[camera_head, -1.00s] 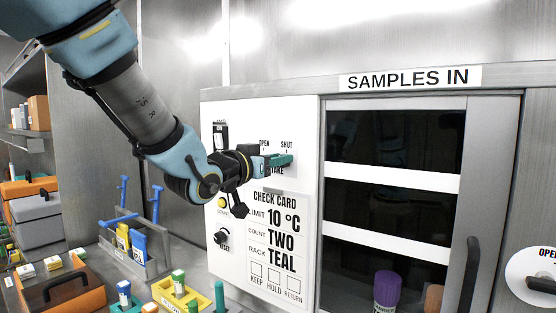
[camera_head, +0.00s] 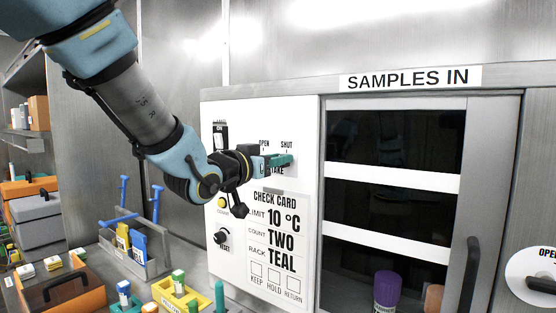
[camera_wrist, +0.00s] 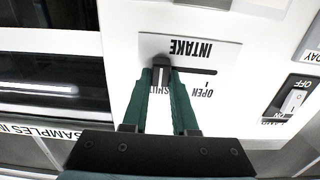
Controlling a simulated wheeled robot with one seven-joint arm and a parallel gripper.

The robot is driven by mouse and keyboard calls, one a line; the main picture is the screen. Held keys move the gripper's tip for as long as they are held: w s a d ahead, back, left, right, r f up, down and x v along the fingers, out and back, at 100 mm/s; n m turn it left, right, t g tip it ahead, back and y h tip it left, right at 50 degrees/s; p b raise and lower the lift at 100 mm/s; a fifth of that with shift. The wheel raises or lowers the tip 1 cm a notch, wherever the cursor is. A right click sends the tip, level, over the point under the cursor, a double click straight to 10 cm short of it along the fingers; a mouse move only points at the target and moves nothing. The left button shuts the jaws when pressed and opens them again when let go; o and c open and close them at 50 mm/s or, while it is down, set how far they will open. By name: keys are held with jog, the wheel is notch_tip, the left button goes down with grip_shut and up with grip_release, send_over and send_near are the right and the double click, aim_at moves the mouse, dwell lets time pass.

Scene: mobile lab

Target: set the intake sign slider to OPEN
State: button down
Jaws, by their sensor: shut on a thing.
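The intake sign (camera_wrist: 190,48) is a pale plate with a dark slot, upside down in the wrist view. Its dark slider knob (camera_wrist: 161,74) stands at the slot's left end there, by the SHUT label. The OPEN label (camera_wrist: 202,93) is towards the slot's other end. My gripper (camera_wrist: 163,76) has its green fingers shut on the knob, one on each side. In the head view my gripper (camera_head: 284,160) is at the sign, just below the SHUT label (camera_head: 287,145), and hides the knob. The OPEN label there (camera_head: 264,143) is to the left.
A black ON switch (camera_wrist: 292,100) is on the same white panel. The check card (camera_head: 275,240), a yellow button (camera_head: 222,202) and the RESET knob (camera_head: 221,236) are below my gripper. The dark-windowed cabinet door (camera_head: 395,190) is to the right.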

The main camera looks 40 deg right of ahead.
jog(key=w+a, duration=0.2)
jog(key=w, duration=0.5)
jog(key=shift+w, duration=0.1)
jog(key=c, duration=0.7)
grip_release()
jog(key=b+v, duration=0.3)
jog(key=v, duration=0.7)
jog(key=shift+a, duration=0.35)
